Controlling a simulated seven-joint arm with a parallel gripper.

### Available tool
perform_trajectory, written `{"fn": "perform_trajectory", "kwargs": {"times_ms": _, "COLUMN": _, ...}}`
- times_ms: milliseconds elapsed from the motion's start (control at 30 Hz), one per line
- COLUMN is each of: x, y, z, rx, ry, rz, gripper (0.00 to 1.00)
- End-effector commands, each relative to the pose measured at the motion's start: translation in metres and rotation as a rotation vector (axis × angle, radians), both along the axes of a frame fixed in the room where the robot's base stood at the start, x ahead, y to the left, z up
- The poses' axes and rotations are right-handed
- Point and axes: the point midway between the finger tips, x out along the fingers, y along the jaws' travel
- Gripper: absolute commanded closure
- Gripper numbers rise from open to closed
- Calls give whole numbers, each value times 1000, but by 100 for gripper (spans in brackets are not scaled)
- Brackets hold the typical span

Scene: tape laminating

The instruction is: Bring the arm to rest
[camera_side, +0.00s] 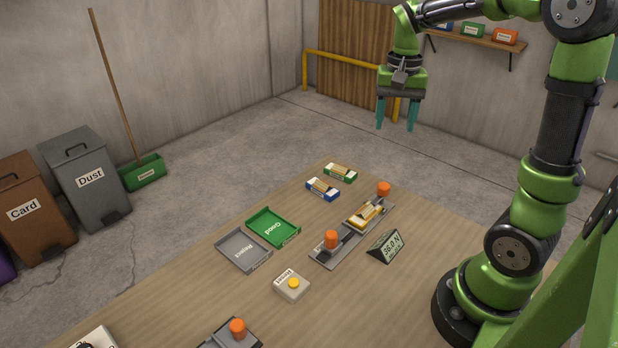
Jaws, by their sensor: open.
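My gripper (397,113) hangs high above the far end of the table, with its teal fingers pointing down. The fingers are apart and nothing is between them. My green arm rises at the right and bends over toward the gripper. Below it on the wooden table (160,285) is a grey fixture (327,258) with an orange knob at each end. A yellow and white box (366,214) lies in that fixture. The gripper touches nothing.
A green "Good" tray (273,228) and a grey tray (243,250) lie left of the fixture. A blue-white box (322,189) and green-white box (340,173) lie behind. A display (386,246) reads 36.0 N. A button box (292,286) stands in front. Bins stand at left.

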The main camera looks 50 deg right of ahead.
Motion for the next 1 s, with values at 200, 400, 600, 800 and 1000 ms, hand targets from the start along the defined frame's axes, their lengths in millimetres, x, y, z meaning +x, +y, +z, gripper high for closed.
{"fn": "perform_trajectory", "kwargs": {"times_ms": 200, "x": 1, "y": -1, "z": 0, "rx": -4, "ry": -4, "rz": 6, "gripper": 41}}
{"fn": "perform_trajectory", "kwargs": {"times_ms": 400, "x": 1, "y": 26, "z": -10, "rx": 10, "ry": -102, "rz": 128, "gripper": 41}}
{"fn": "perform_trajectory", "kwargs": {"times_ms": 600, "x": -16, "y": 101, "z": 5, "rx": 20, "ry": -339, "rz": 351, "gripper": 41}}
{"fn": "perform_trajectory", "kwargs": {"times_ms": 800, "x": -48, "y": 162, "z": 17, "rx": -7, "ry": -550, "rz": 535, "gripper": 41}}
{"fn": "perform_trajectory", "kwargs": {"times_ms": 1000, "x": -68, "y": 186, "z": 24, "rx": -27, "ry": -643, "rz": 611, "gripper": 41}}
